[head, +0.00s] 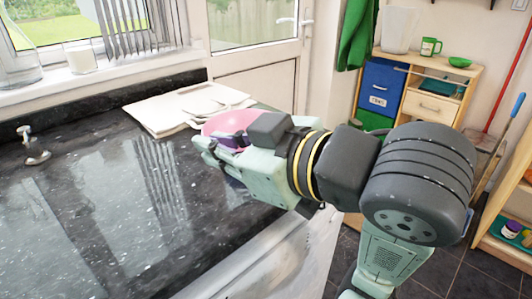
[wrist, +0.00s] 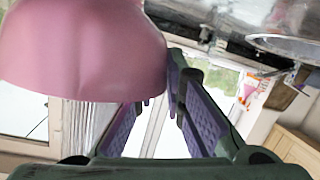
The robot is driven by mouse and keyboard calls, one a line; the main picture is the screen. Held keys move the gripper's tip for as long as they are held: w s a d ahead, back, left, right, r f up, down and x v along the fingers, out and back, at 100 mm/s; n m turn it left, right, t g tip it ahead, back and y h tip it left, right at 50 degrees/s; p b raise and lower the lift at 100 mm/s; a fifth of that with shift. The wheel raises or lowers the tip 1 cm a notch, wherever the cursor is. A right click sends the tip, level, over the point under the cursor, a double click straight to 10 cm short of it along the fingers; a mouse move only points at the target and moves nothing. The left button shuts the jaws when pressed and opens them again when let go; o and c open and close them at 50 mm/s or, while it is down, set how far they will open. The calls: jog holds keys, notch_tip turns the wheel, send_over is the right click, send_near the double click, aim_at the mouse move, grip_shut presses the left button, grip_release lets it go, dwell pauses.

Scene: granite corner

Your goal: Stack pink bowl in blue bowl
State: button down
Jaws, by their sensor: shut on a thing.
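The pink bowl (head: 230,122) is held up by my gripper (head: 208,146) above the dark counter in the head view. In the wrist view the pink bowl (wrist: 85,50) fills the upper left, and its wall meets the purple-padded fingers of my gripper (wrist: 160,85). My gripper is shut on the bowl near its edge; the exact contact is partly hidden. I cannot make out the blue bowl in either view; the arm and pink bowl cover part of the counter.
The glossy black speckled counter (head: 90,220) is clear at the front left. Pale boards (head: 170,108) lie at the back, behind the pink bowl. A small tap (head: 35,150) stands at the far left. A wooden shelf unit (head: 428,105) stands beyond the counter.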

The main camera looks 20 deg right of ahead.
aim_at(232, 125)
jog(key=w+d, duration=0.2)
jog(key=w, duration=0.3)
jog(key=w+d+f+p, duration=0.1)
jog(key=w, duration=0.3)
jog(key=w+d+p, duration=0.1)
jog(key=w+d, duration=0.1)
jog(key=w, duration=0.3)
jog(key=shift+w+d+f, duration=0.2)
jog(key=shift+w+d, duration=0.1)
jog(key=shift+w, duration=0.05)
jog(key=shift+w+d+f+p, duration=0.1)
jog(key=shift+f+p, duration=0.05)
jog(key=shift+p, duration=0.15)
jog(key=shift+f, duration=1.65)
jog(key=shift+f, duration=0.35)
jog(key=c, duration=1.7)
grip_release()
jog(key=shift+o, duration=0.2)
jog(key=shift+r, duration=0.4)
jog(key=b+v, duration=0.1)
jog(key=v, duration=1.1)
jog(key=shift+b, duration=0.4)
